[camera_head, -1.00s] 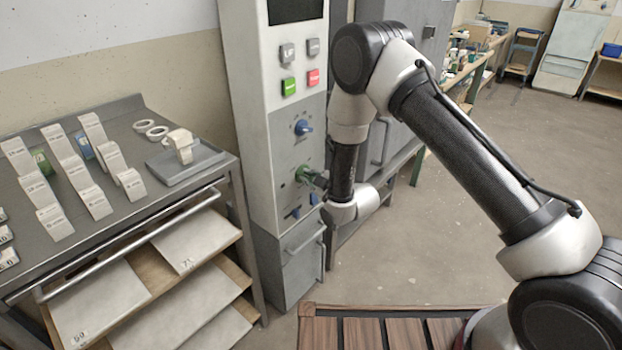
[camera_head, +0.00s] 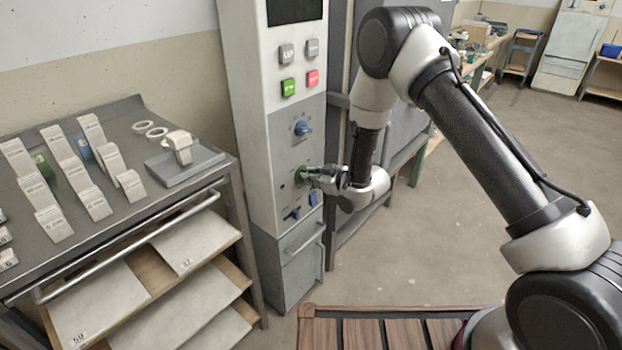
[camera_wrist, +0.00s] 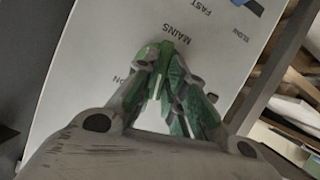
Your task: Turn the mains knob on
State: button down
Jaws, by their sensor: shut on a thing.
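The mains knob (camera_head: 301,173) is a small green knob on the grey lower panel of the tall control cabinet (camera_head: 262,140). In the wrist view the green knob (camera_wrist: 163,52) sits just below the printed word MAINS, with ON printed to its left. My gripper (camera_head: 309,174) reaches it from the right and is shut on it. In the wrist view my gripper's two fingers (camera_wrist: 165,70) meet at the knob and hide most of it, so its exact turn angle cannot be told.
A blue knob (camera_head: 302,128) sits above, and blue switches (camera_head: 313,198) sit below. Green (camera_head: 288,87) and red (camera_head: 313,78) buttons are higher up. A rack (camera_head: 150,230) with a grey tray (camera_head: 188,170) stands close on the left. Floor at right is clear.

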jog(key=m+g+y, duration=0.1)
jog(key=m, duration=0.1)
jog(key=m+g+y, duration=0.1)
jog(key=m, duration=0.2)
jog(key=m+g+y, duration=0.1)
jog(key=m, duration=0.1)
jog(key=shift+w+d+f+m+g+y, duration=0.15)
jog(key=shift+w+d+m+g+y, duration=0.15)
jog(key=shift+w+d+y, duration=0.1)
dwell(0.6)
jog(key=c, duration=1.5)
grip_release()
jog(key=v, duration=1.2)
